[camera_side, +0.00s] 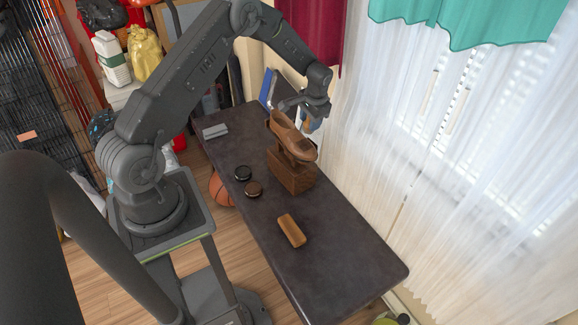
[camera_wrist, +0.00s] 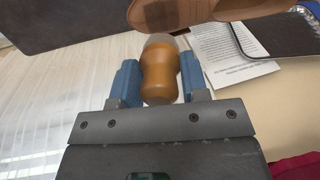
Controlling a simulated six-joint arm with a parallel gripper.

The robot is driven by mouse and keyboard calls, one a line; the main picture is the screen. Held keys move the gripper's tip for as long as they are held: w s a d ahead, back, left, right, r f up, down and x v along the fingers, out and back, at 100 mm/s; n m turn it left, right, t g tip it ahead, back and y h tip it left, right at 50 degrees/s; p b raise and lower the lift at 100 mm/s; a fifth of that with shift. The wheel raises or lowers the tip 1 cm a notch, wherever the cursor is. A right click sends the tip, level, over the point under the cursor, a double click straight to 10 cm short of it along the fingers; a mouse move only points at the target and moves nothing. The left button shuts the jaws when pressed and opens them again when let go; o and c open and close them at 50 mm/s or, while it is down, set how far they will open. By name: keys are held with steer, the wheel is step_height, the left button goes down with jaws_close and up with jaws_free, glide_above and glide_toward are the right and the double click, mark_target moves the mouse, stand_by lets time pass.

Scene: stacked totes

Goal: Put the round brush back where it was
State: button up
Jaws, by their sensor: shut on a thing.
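In the wrist view, my gripper (camera_wrist: 159,75) has its blue fingers on either side of a rounded orange-brown wooden handle with a pale grey end, which I take as the round brush (camera_wrist: 160,78). The fingers are shut on it. In the side view, my gripper (camera_side: 311,118) is beyond the far long side of the brown shoe on its stand, toward the curtain. The brush is small and mostly hidden there. I cannot tell whether it touches anything below.
The brown shoe (camera_side: 291,137) sits on a wooden block stand (camera_side: 291,172) on the dark table (camera_side: 330,262). A wooden brush or block (camera_side: 291,230), two round tins (camera_side: 243,173) (camera_side: 254,188) and a grey item (camera_side: 215,131) lie around. A printed sheet (camera_wrist: 222,52) shows in the wrist view.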

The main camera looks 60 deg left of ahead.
step_height(320, 180, up, 4)
steer(key=s+a+m+h, duration=0.1)
steer(key=s+a+m, duration=0.2)
steer(key=s+m, duration=0.9)
steer(key=s+a+m+h, duration=0.15)
steer(key=s+m, duration=0.55)
steer(key=s, duration=1)
step_height(320, 180, down, 24)
steer(key=shift+y, duration=0.25)
steer(key=w+d+f, duration=0.1)
steer(key=w+f, duration=0.1)
steer(key=w, duration=0.1)
steer(key=w+d+f, duration=0.2)
steer(key=w+f, duration=0.1)
steer(key=w, duration=0.1)
steer(key=w+d+f, duration=0.2)
steer(key=w, duration=0.2)
steer(key=shift+f, duration=2.25)
steer(key=o, duration=1)
steer(key=shift+f, duration=0.1)
